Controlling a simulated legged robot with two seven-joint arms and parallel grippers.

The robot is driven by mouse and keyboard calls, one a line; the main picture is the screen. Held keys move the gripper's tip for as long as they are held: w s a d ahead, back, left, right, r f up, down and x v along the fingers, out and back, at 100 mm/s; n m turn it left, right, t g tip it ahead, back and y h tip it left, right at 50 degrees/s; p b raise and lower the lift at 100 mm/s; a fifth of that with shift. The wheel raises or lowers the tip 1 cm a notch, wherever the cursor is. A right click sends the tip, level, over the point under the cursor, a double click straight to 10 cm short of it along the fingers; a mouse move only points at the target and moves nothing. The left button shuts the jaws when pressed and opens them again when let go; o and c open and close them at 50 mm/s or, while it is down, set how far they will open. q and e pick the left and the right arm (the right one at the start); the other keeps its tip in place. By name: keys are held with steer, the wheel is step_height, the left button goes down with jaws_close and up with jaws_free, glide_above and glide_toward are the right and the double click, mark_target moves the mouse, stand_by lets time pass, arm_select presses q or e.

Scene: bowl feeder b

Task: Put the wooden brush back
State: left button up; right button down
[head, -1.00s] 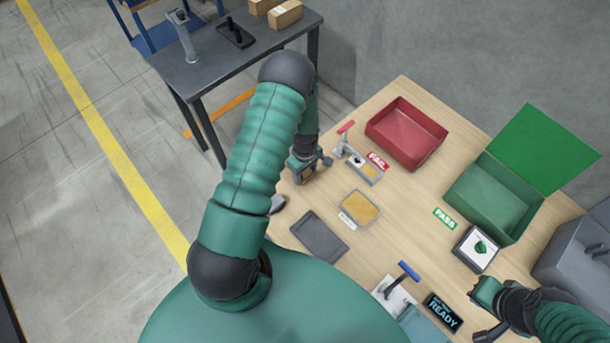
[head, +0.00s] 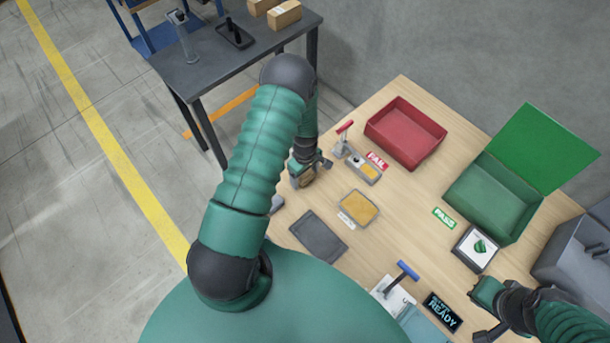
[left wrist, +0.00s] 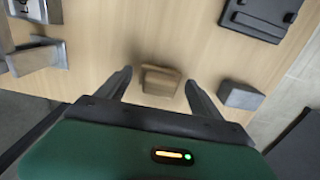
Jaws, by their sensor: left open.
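The wooden brush (left wrist: 160,80), a small brown block, shows between the two fingers of my left gripper (left wrist: 160,85) in the left wrist view. The fingers are open, with a gap on each side of the brush. In the head view my left gripper (head: 306,172) is low over the near left part of the wooden table, and a bit of the brush (head: 301,182) shows at it. My arm hides part of that spot. My right gripper (head: 488,310) is at the lower right of the head view; its jaw gap cannot be made out.
A red-handled clamp fixture (head: 356,163) stands close right of my left gripper. A dark tray (head: 318,237), a small yellow-filled tray (head: 359,208), a red bin (head: 407,134) and a green bin (head: 488,197) are on the table. A grey block (left wrist: 240,95) lies right of the brush.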

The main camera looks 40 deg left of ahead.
arm_select(q)
step_height(320, 180, up, 11)
steer(key=shift+r+p, duration=0.1)
steer(key=shift+p, duration=0.25)
steer(key=s+d+r+m+t, duration=0.1)
steer(key=s+d+r+m, duration=0.3)
steer(key=d+r+m, duration=0.4)
steer(key=s+d+r+m+t, duration=0.1)
steer(key=s+d+r+m, duration=0.2)
steer(key=d+r+m, duration=0.5)
steer(key=shift+s+r+m+t, duration=0.3)
steer(key=shift+s+r+m, duration=0.1)
steer(key=shift+m, duration=0.1)
steer(key=shift+d, duration=0.1)
steer(key=shift+d, duration=0.25)
steer(key=shift+a, duration=0.25)
